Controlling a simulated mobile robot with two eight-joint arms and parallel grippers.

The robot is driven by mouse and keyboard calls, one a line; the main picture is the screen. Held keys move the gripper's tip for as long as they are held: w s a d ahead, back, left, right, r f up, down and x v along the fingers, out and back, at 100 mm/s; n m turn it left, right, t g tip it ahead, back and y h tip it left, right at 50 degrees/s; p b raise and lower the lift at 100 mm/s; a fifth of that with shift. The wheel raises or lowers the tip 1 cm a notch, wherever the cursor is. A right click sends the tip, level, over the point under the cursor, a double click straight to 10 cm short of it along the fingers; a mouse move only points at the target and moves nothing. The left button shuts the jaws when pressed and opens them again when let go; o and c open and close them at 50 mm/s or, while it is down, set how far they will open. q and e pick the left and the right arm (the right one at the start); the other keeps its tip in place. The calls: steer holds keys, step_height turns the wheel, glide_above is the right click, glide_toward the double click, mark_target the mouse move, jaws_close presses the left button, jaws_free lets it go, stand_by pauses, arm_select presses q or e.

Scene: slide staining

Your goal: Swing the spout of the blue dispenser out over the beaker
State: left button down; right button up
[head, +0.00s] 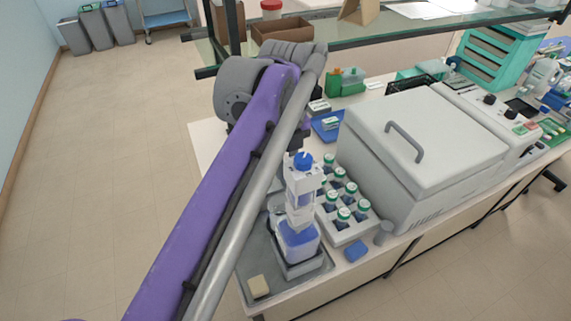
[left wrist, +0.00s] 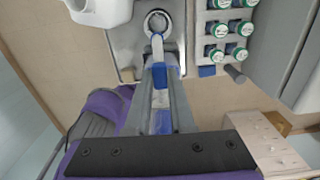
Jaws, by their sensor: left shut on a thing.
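The dispenser stands upright on the bench in the head view, with a blue cap (head: 303,161), a pale upper body and blue liquid (head: 298,240) low down. My left gripper (left wrist: 160,70) is shut on a blue part of the dispenser (left wrist: 159,76) in the left wrist view; in the head view my arm largely hides the gripper. A pale spout (left wrist: 157,46) runs up the picture from the fingers. Its end meets the near edge of a round rimmed thing (left wrist: 157,22), which looks like the beaker. I cannot tell whether the tip is over the opening. My right gripper is not in view.
A rack of green-capped bottles (head: 336,236) stands close right of the dispenser, with a blue block (head: 356,251) in front. A large grey lidded machine (head: 430,130) is further right. A beige block (head: 258,286) lies on the grey tray (head: 300,285). A shelf (head: 400,30) spans the back.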

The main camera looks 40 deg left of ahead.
arm_select(q)
steer(key=c, duration=0.8)
jaws_free()
steer(key=shift+o, duration=0.2)
steer(key=shift+r, duration=0.1)
step_height(320, 180, up, 11)
steer(key=shift+p, duration=0.3)
steer(key=shift+f, duration=0.2)
